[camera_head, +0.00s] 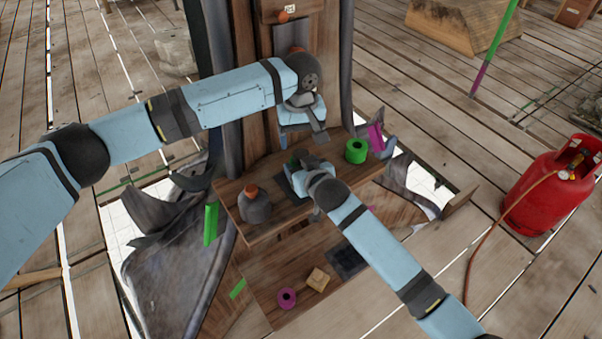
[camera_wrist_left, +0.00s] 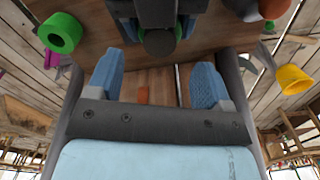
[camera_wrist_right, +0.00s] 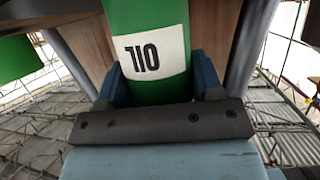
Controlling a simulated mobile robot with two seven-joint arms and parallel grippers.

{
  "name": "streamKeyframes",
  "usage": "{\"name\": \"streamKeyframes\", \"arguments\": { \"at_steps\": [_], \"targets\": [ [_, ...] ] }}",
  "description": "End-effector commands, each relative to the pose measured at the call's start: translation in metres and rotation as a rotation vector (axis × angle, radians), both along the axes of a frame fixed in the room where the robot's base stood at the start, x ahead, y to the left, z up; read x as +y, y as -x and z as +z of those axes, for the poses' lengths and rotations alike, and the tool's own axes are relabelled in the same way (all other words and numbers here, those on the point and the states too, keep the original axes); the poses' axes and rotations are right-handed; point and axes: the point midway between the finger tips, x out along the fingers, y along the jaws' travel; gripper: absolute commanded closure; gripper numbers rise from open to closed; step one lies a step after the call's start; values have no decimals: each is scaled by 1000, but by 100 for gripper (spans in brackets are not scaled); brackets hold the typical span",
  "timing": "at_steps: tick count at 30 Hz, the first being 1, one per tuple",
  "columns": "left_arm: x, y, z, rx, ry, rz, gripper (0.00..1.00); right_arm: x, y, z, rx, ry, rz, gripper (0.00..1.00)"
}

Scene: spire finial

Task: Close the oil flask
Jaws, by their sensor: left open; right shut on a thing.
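The oil flask (camera_wrist_right: 150,50) is green with a white label reading OIL, upside down in the right wrist view. My right gripper (camera_wrist_right: 160,72) is shut on it, with a finger on each side. In the head view my right gripper (camera_head: 292,168) is over the wooden shelf and mostly hides the flask. My left gripper (camera_head: 303,132) is open and empty, above and near the right one. In the left wrist view a dark round end (camera_wrist_left: 160,42) shows beyond my left gripper (camera_wrist_left: 158,66). I cannot tell whether it is the flask's mouth or a lid.
On the shelf (camera_head: 262,229) stand a grey pot with an orange top (camera_head: 254,206) and a green ring (camera_head: 356,151). A wooden column rises behind. Below lie a magenta ring (camera_head: 287,298) and a pale block (camera_head: 318,279). A red gas cylinder (camera_head: 545,190) stands at right.

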Motion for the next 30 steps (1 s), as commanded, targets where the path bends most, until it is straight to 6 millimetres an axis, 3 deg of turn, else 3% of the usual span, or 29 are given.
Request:
{"name": "streamKeyframes", "arguments": {
  "at_steps": [1, 3, 14, 30],
  "targets": [
    [0, 0, 0, 0, 0, 0, 14, 0, 0, 0, -1, 0, 0, 100],
    [0, 0, 0, 0, 0, 0, 5, 0, 0, 0, 0, 0, 0, 100],
    [0, 0, 8, -1, 1, 0, 5, 0, 0, 0, 0, 0, 0, 100],
    [-1, 0, 108, -1, 2, 0, 5, 0, 0, 0, 0, 0, 0, 100]
  ]
}}
